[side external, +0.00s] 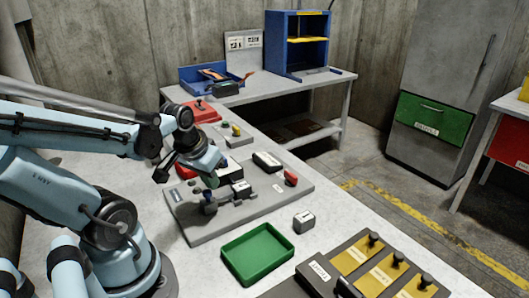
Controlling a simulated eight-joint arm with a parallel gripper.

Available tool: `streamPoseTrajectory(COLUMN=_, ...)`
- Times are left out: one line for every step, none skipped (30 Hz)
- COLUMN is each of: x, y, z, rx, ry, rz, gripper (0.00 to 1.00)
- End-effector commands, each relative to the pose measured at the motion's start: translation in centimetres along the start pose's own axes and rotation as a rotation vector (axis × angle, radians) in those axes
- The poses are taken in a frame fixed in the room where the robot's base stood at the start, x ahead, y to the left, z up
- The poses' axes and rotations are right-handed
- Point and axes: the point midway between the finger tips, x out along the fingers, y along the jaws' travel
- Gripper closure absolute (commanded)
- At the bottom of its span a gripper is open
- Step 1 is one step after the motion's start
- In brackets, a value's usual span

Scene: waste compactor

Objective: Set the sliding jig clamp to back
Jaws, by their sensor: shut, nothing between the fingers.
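A grey jig board (270,210) lies on the table and carries several fittings. A dark clamp-like fitting with a pale block (241,188) and a blue knob (209,199) sits near its left middle; which part is the sliding jig clamp is hard to tell. My gripper (188,160) hangs over the board's left rear, above and behind the blue knob. It is shut and empty; its fingertips are small and partly hidden. A small green part (211,180) shows just under it, and I cannot tell whether they touch.
A black block (267,162) and a red piece (291,178) sit on the board's right side. A green tray (257,254), a small pale block (304,221) and yellow panels with black knobs (383,275) are in front. A red box (201,111) stands behind.

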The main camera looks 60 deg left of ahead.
Motion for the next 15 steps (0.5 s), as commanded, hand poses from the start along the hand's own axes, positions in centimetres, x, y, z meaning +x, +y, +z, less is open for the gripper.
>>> streamPoseTrajectory(x=0.0, y=0.0, z=0.0, rx=0.000, ry=0.000, rz=0.000, gripper=1.00)
streamPoseTrajectory(x=0.0, y=0.0, z=0.0, rx=0.000, ry=0.000, rz=0.000, gripper=1.00)
streamPoseTrajectory(x=0.0, y=0.0, z=0.0, rx=0.000, ry=0.000, rz=0.000, gripper=1.00)
streamPoseTrajectory(x=0.0, y=0.0, z=0.0, rx=0.000, ry=0.000, rz=0.000, gripper=1.00)
streamPoseTrajectory(x=0.0, y=-0.1, z=0.1, rx=-0.001, ry=0.000, rz=0.000, gripper=1.00)
streamPoseTrajectory(x=-0.1, y=-0.1, z=0.2, rx=-0.001, ry=0.000, rz=0.000, gripper=1.00)
streamPoseTrajectory(x=-0.1, y=-0.2, z=0.3, rx=-0.002, ry=0.000, rz=-0.001, gripper=1.00)
streamPoseTrajectory(x=-0.2, y=-0.3, z=0.5, rx=-0.003, ry=0.000, rz=-0.001, gripper=1.00)
streamPoseTrajectory(x=-0.3, y=-0.5, z=0.7, rx=-0.004, ry=0.000, rz=-0.001, gripper=1.00)
streamPoseTrajectory(x=-0.4, y=-0.6, z=0.9, rx=-0.003, ry=-0.001, rz=-0.001, gripper=1.00)
streamPoseTrajectory(x=-0.5, y=-0.7, z=1.2, rx=-0.004, ry=-0.001, rz=-0.001, gripper=1.00)
streamPoseTrajectory(x=-0.6, y=-0.9, z=1.5, rx=-0.005, ry=-0.001, rz=-0.001, gripper=1.00)
streamPoseTrajectory(x=-0.7, y=-1.0, z=1.7, rx=-0.003, ry=-0.001, rz=-0.001, gripper=1.00)
streamPoseTrajectory(x=-0.8, y=-1.1, z=1.9, rx=-0.003, ry=-0.001, rz=-0.002, gripper=1.00)
streamPoseTrajectory(x=-0.9, y=-1.3, z=2.2, rx=-0.004, ry=-0.001, rz=-0.002, gripper=1.00)
